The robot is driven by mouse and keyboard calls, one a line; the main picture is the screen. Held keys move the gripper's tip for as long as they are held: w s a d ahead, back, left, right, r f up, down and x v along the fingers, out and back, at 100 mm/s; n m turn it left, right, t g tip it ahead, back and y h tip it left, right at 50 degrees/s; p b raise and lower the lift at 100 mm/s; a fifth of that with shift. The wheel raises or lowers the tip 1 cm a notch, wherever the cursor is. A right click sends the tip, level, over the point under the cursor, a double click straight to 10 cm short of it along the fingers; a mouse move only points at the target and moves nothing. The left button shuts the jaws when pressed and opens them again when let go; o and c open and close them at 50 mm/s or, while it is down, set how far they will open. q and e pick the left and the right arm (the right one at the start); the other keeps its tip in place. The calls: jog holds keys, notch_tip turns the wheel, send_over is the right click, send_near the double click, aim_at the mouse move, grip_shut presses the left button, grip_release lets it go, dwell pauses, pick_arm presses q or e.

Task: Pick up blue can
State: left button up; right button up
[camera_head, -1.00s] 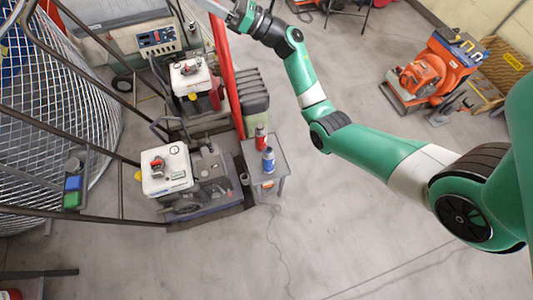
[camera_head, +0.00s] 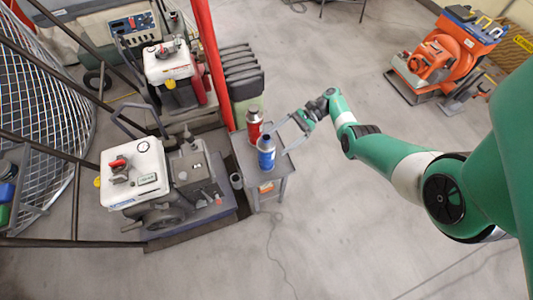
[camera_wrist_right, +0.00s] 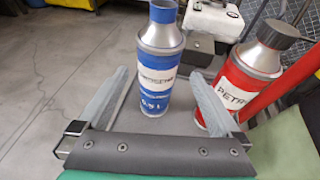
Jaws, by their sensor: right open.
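The blue can (camera_head: 266,153), with a white label and grey shoulder, stands upright on a small grey side table (camera_head: 276,170). It also shows in the right wrist view (camera_wrist_right: 158,75), framed between the two fingers. The red can (camera_head: 254,127) stands close beside it; in the right wrist view the red can (camera_wrist_right: 250,75) is to the right, partly behind the right finger. My right gripper (camera_head: 278,140) is open at the table's right side, fingers pointing toward the cans. I cannot tell how far the fingertips reach around the blue can. My left gripper is not in view.
An engine-driven machine with a white tank (camera_head: 135,172) stands left of the table. A red post (camera_head: 210,65) rises behind it. An orange machine (camera_head: 440,60) stands at the far right. The floor in front of the table is clear.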

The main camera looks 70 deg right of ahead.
aim_at(259, 155)
jog(key=x, duration=0.4)
jog(key=shift+w+a, duration=0.1)
jog(key=x, duration=0.5)
jog(key=shift+a, duration=0.1)
jog(key=shift+s, duration=0.2)
jog(key=shift+c, duration=0.9)
jog(key=shift+r, duration=0.1)
jog(key=c, duration=1.3)
